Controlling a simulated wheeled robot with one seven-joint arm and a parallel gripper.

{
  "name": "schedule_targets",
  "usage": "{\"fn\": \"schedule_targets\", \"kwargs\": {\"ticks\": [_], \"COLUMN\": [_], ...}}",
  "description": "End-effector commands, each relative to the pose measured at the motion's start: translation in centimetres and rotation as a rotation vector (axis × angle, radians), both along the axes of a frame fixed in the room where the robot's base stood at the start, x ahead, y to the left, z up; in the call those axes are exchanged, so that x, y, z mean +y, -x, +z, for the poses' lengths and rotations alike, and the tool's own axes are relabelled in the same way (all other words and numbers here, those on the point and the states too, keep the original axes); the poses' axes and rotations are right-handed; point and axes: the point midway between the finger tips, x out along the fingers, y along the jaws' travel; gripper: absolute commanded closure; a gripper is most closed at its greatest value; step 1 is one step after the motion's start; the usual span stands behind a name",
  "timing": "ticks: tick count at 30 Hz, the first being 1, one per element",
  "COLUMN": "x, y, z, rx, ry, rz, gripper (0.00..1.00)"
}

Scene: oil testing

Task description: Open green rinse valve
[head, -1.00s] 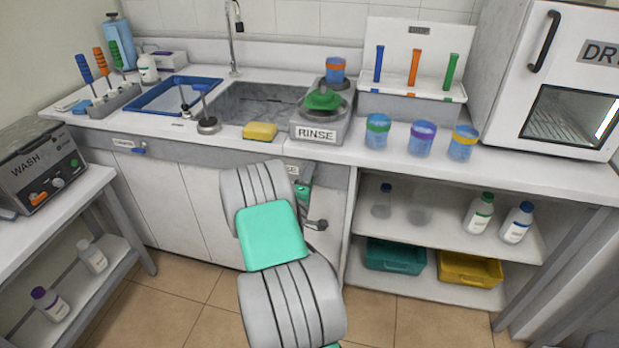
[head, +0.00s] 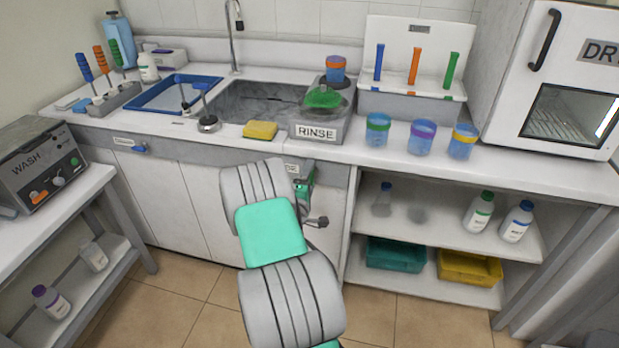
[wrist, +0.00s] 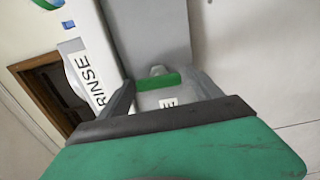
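The green valve handle (wrist: 158,82) is a short green bar on a pale mount in the wrist view. My gripper (wrist: 160,80) is open, one dark finger on each side of the handle, which lies between the fingertips. I cannot tell whether either finger touches it. In the head view my arm hides most of the valve area on the cabinet front, under a small white label (head: 291,168). The RINSE unit (head: 318,132) stands on the counter above.
A yellow sponge (head: 260,130) lies by the sink (head: 255,103). Shelves with bottles and bins, such as the teal bin (head: 395,254), are right of my arm.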

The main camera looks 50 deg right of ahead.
Motion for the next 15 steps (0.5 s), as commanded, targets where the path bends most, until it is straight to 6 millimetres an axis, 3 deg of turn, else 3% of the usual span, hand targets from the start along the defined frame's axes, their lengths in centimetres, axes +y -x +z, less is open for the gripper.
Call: {"fn": "schedule_targets", "kwargs": {"ticks": [8, 15], "x": [0.2, 4.0], "y": [0.0, 1.4], "z": [0.0, -0.3], "rx": [0.000, 0.001], "ry": [0.000, -0.001], "rz": [0.000, 0.005], "gripper": [0.24, 0.24]}}
